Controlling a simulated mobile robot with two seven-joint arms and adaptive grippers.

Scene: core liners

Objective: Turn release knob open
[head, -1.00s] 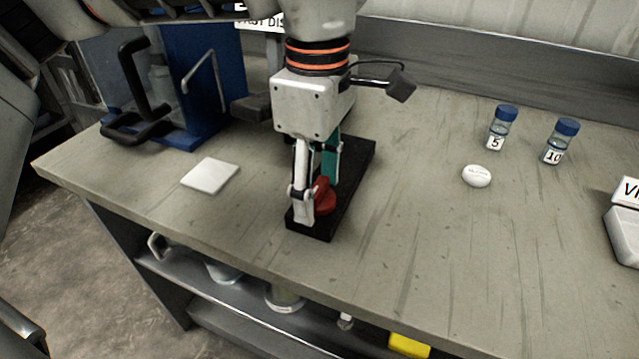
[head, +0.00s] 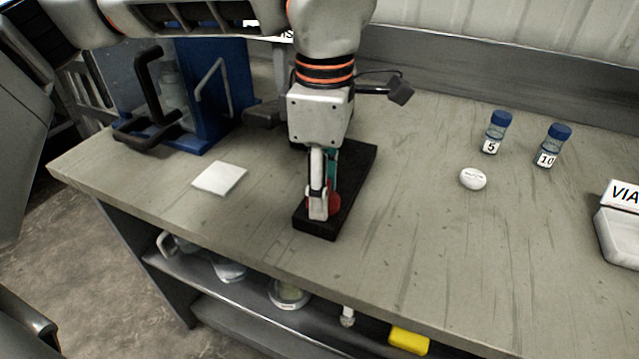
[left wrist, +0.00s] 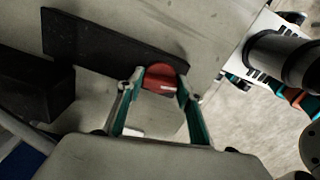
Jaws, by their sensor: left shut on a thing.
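The red release knob (head: 333,203) sits on a black base block (head: 355,180) on the bench. My left gripper (head: 325,205) points down over the near end of the block and is shut on the knob, hiding much of it in the head view. In the left wrist view the red knob (left wrist: 160,78) sits between the two fingertips (left wrist: 160,88), with the black base (left wrist: 100,48) beyond. My right gripper is not in view.
A white square pad (head: 219,178) lies left of the block, before a blue frame (head: 212,85) with black handles. A white round object (head: 473,179) and two blue-capped vials (head: 497,132) (head: 552,146) stand right. A white tray (head: 618,238) is at the right edge.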

